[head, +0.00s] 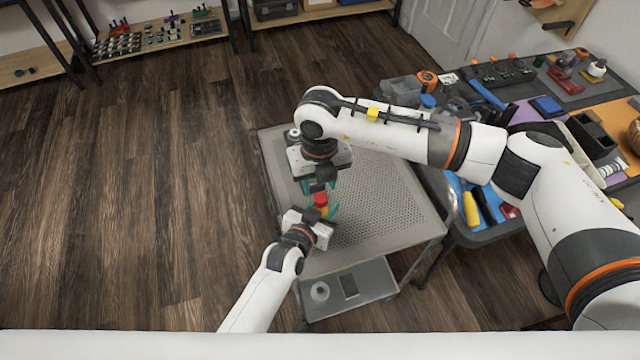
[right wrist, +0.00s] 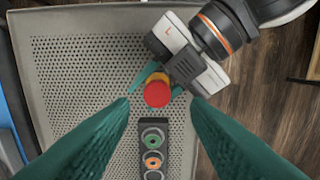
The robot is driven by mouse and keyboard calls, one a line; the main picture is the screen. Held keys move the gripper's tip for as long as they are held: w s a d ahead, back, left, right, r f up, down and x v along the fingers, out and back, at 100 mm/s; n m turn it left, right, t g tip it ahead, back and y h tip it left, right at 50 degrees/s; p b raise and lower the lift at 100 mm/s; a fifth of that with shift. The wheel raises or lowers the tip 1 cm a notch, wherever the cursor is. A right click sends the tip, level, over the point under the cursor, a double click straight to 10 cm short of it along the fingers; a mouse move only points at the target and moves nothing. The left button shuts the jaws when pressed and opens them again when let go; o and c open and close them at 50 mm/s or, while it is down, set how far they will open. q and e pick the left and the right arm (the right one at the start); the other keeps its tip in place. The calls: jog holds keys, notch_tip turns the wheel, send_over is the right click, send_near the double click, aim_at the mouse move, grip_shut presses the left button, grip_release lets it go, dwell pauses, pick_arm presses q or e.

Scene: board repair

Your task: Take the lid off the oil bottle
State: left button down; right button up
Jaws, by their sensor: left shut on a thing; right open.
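The oil bottle has a yellow-orange body (right wrist: 158,77) and a red lid (right wrist: 157,93). In the head view the red lid (head: 321,199) shows above the cart. My left gripper (head: 325,213) is shut on the bottle's body below the lid; its teal fingers also show on both sides of the body in the right wrist view. My right gripper (right wrist: 160,101) is open, pointing down from above, with its fingers apart on either side of the lid and not touching it. In the head view my right gripper (head: 320,186) is just above the lid.
The perforated grey cart top (head: 385,195) is mostly clear. A black box with coloured rings (right wrist: 153,150) lies on it close to the bottle. A crowded workbench (head: 550,105) stands at the right. A lower cart shelf (head: 375,280) holds small items.

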aim_at(321, 198)
jog(key=m, duration=0.2)
jog(key=r+m, duration=0.1)
jog(key=m, duration=0.4)
jog(key=shift+r, duration=0.35)
jog(key=m, duration=0.2)
jog(key=r+m, duration=0.1)
jog(key=m, duration=0.3)
jog(key=shift+d+r, duration=0.15)
jog(key=shift+r, duration=0.1)
jog(key=shift+f+m, duration=0.3)
jog(key=shift+f, duration=3.65)
